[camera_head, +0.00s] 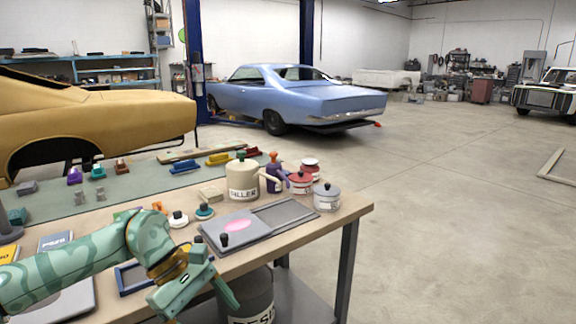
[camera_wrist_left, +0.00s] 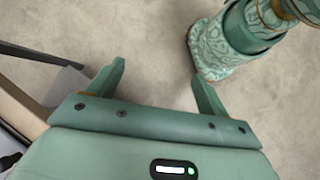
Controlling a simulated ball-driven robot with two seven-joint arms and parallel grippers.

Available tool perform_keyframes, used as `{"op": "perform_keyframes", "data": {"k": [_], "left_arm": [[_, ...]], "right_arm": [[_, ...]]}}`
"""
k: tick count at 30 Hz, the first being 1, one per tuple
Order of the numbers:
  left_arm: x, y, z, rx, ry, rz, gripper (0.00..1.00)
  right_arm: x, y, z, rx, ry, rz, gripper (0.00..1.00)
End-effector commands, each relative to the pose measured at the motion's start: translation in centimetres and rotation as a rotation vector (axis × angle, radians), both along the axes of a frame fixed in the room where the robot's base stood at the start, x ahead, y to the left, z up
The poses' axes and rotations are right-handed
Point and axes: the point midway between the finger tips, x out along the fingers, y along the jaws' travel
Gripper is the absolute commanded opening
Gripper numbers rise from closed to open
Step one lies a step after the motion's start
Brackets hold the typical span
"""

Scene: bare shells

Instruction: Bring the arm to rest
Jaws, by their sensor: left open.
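My left arm comes in from the left in the head view, over the front of the workbench (camera_head: 340,212). My left gripper (camera_head: 200,306) hangs low at the bench's front edge, in front of the grey tray. My right arm and gripper are in neither view.
A grey tray with a pink patch (camera_head: 258,230), a filler can (camera_head: 242,180), a grey pot (camera_head: 327,198) and red-lidded tins (camera_head: 300,182) stand on the bench. A dark bin (camera_head: 250,292) sits below. Open floor (camera_head: 450,220) lies right of the bench.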

Motion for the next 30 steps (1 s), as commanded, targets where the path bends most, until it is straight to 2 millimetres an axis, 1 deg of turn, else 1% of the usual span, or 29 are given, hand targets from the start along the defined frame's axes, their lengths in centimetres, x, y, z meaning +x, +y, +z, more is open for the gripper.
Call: {"op": "perform_keyframes", "data": {"k": [1, 5, 6, 8, 9, 11, 12, 14, 15, 17, 18, 20, 21, 22, 23, 24, 26, 27, 29, 30], "left_arm": [[0.1, -1.5, -0.7, -0.074, 0.062, 0.072, 0.79], [1.2, -5.4, -2.7, -0.309, 0.295, 0.352, 0.79], [1.8, -6.4, -3.6, -0.394, 0.402, 0.474, 0.79], [3.0, -7.4, -5.6, -0.535, 0.603, 0.699, 0.79], [3.8, -7.5, -7.6, -0.629, 0.765, 0.878, 0.79], [4.7, -6.4, -11.8, -0.759, 1.028, 1.171, 0.79], [4.9, -5.2, -14.6, -0.824, 1.177, 1.341, 0.79], [4.3, -3.3, -18.8, -0.894, 1.360, 1.556, 0.79], [3.6, -2.0, -21.5, -0.930, 1.466, 1.687, 0.79], [1.9, -0.2, -25.4, -0.974, 1.607, 1.871, 0.79], [0.5, 0.9, -27.9, -0.999, 1.691, 1.986, 0.79], [-2.0, 2.6, -31.5, -1.030, 1.804, 2.152, 0.79], [-3.9, 3.7, -33.7, -1.047, 1.871, 2.262, 0.79], [-5.4, 4.4, -35.3, 1.016, -1.840, -2.246, 0.79], [-7.0, 5.1, -36.9, 0.971, -1.779, -2.195, 0.79], [-9.3, 6.0, -38.8, 0.916, -1.699, -2.132, 0.79], [-12.9, 7.2, -41.4, 0.838, -1.582, -2.037, 0.79], [-15.5, 7.9, -43.1, 0.789, -1.504, -1.978, 0.79], [-19.4, 8.8, -45.2, 0.724, -1.391, -1.888, 0.79], [-22.2, 9.4, -46.5, 0.683, -1.316, -1.832, 0.79]], "right_arm": [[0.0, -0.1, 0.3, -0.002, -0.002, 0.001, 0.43], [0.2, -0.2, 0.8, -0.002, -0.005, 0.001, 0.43], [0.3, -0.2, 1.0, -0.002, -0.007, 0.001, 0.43], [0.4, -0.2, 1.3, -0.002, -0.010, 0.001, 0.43], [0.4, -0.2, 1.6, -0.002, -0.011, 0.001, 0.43], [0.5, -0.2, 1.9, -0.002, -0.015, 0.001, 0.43], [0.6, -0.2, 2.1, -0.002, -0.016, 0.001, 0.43], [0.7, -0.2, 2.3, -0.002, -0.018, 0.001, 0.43], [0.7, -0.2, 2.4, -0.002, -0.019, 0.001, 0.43], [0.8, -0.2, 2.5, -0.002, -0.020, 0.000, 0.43], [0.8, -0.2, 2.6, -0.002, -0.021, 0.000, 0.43], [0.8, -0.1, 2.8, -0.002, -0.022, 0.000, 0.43], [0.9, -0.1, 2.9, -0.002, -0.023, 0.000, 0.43], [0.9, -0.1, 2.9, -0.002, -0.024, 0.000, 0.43], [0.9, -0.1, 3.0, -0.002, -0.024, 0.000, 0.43], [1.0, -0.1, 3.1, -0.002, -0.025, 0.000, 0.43], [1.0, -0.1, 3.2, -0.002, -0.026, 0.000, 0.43], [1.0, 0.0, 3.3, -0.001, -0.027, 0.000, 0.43], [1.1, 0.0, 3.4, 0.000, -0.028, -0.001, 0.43], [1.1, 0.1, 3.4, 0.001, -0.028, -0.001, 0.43]]}}
